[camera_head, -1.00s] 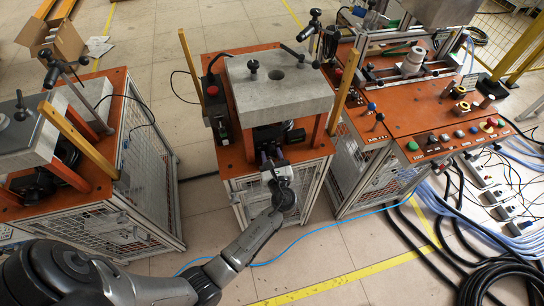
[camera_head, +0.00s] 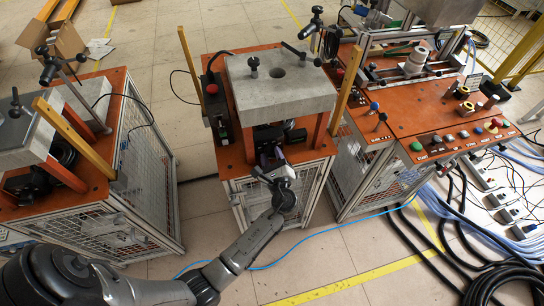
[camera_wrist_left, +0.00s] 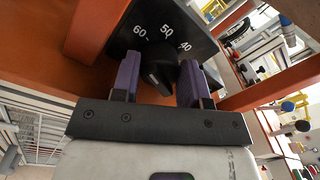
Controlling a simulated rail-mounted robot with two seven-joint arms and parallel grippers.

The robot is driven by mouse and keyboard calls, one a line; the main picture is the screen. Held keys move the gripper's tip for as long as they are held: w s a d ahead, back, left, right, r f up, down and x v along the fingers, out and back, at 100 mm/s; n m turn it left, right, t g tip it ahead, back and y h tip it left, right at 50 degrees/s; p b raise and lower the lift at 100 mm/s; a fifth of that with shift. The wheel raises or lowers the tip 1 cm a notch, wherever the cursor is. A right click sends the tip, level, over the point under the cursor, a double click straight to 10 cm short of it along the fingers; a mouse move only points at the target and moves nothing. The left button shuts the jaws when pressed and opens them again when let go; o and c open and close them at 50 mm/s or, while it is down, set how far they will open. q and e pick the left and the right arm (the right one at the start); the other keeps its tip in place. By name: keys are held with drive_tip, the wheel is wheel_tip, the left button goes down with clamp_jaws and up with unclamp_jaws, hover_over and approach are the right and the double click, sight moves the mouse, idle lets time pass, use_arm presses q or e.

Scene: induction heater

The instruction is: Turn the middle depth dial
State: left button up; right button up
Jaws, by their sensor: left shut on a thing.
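The depth dial (camera_wrist_left: 160,76) is a black knob on a dark plate marked 60, 50 and 40 in the left wrist view. My left gripper (camera_wrist_left: 160,80) has its purple fingers on either side of the knob and is shut on it. In the head view, my left gripper (camera_head: 270,157) is at the front of the middle machine (camera_head: 270,95), below its grey block. The dial is hidden there by the gripper and the machine's parts. My right gripper is not in view.
The middle machine has orange posts and yellow bars (camera_head: 342,88) beside the work area. Another machine (camera_head: 110,130) stands at left, and a control bench (camera_head: 425,110) with buttons at right. A blue cable (camera_head: 320,233) and black cables lie on the floor.

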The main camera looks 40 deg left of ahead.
use_arm(q)
drive_tip(key=o, duration=0.9)
drive_tip(key=shift+w, duration=0.1)
drive_tip(key=shift+f, duration=0.1)
